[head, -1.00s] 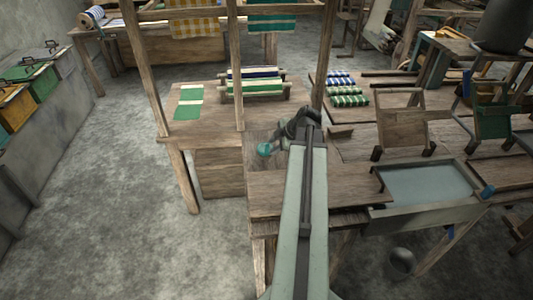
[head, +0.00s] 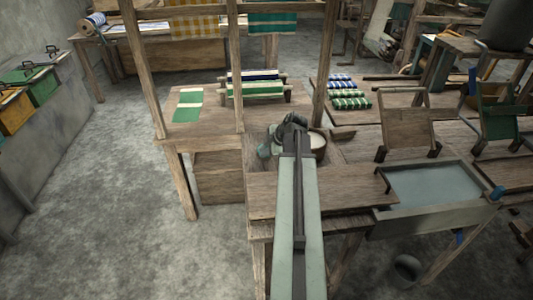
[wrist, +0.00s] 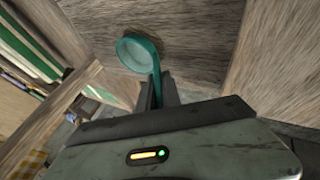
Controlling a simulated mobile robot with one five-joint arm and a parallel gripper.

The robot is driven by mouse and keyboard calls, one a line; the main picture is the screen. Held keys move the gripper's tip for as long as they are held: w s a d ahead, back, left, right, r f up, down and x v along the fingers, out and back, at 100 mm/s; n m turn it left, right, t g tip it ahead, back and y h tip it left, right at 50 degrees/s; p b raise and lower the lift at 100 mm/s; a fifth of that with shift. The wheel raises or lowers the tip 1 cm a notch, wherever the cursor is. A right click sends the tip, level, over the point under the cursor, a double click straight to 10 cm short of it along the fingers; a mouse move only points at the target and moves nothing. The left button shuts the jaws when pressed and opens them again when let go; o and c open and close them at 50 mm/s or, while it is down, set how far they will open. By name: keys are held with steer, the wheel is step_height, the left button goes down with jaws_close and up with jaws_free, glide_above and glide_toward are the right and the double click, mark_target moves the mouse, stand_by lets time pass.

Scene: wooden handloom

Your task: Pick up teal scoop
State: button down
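The teal scoop (wrist: 139,57) shows in the wrist view, with its round bowl up and to the left, against brown wood. Its thin handle runs down between the two dark fingers of my gripper (wrist: 159,93). The fingers stand close on either side of the handle. Whether they press on it or leave a small gap I cannot tell.
A pale round bowl (head: 319,143) stands just right of my wrist. Loom posts (head: 237,70) rise behind and left. Striped cloth rolls (head: 253,88) lie further back. A grey water basin (head: 432,185) is at the right. The floor at the left is clear.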

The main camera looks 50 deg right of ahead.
stand_by(0.3)
step_height(320, 180, up, 10)
steer(key=p, duration=1)
